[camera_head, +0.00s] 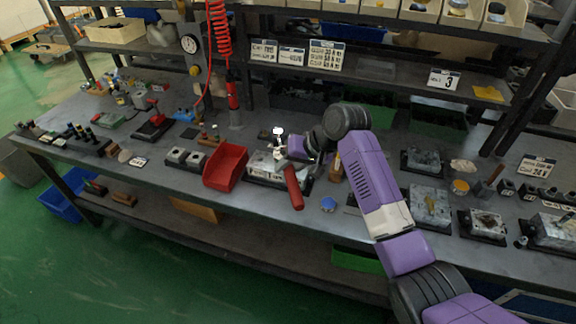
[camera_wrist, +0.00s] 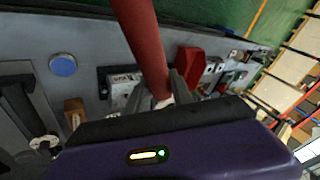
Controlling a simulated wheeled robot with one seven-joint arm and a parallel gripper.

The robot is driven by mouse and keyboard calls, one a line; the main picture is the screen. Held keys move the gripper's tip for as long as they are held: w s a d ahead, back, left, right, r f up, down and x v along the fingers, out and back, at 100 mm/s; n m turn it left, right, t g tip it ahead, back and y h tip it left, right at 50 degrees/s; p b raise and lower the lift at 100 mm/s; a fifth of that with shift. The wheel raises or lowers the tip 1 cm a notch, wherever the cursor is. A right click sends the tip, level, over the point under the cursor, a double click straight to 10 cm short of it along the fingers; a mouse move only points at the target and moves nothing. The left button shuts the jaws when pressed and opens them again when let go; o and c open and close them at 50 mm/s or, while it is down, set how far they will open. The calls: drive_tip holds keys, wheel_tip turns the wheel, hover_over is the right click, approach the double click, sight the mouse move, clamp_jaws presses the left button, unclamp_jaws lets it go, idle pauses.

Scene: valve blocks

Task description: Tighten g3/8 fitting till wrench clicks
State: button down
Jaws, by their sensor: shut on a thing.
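A torque wrench with a red handle (camera_head: 293,187) reaches over a pale valve block (camera_head: 262,166) on the bench. In the wrist view the handle (camera_wrist: 147,42) runs from the top edge down between my fingers. My gripper (camera_head: 284,150) is shut on the wrench above the block; its fingers also show in the wrist view (camera_wrist: 163,98). The block shows behind the handle in the wrist view (camera_wrist: 122,92). The fitting and the wrench's contact with it are too small or hidden to tell.
A red bin (camera_head: 225,167) stands close left of the block. A blue round cap (camera_head: 328,204) lies near the front edge. Other valve blocks (camera_head: 430,206) stand to the right. A red coiled hose (camera_head: 219,30) hangs behind. Small parts cover the left bench.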

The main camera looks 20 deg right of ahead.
drive_tip(key=shift+w+f+b, duration=0.1)
drive_tip(key=shift+f+b, duration=1)
drive_tip(key=shift+f, duration=1.25)
drive_tip(key=shift+f+b, duration=0.5)
drive_tip(key=shift+f, duration=1.55)
idle(0.3)
idle(0.4)
drive_tip(key=shift+w+a+m+t+h+p, duration=0.2)
drive_tip(key=shift+a+m+t+h+p, duration=0.25)
drive_tip(key=shift+a+m+p, duration=0.65)
drive_tip(key=shift+a, duration=0.1)
drive_tip(key=shift+w+a+m+h+p, duration=0.3)
drive_tip(key=shift+a+m+p, duration=0.1)
drive_tip(key=shift+a, duration=0.15)
drive_tip(key=shift+w+a+m+h+p, duration=0.15)
drive_tip(key=shift+a+m+h+p, duration=0.1)
drive_tip(key=shift+a+m+p, duration=0.25)
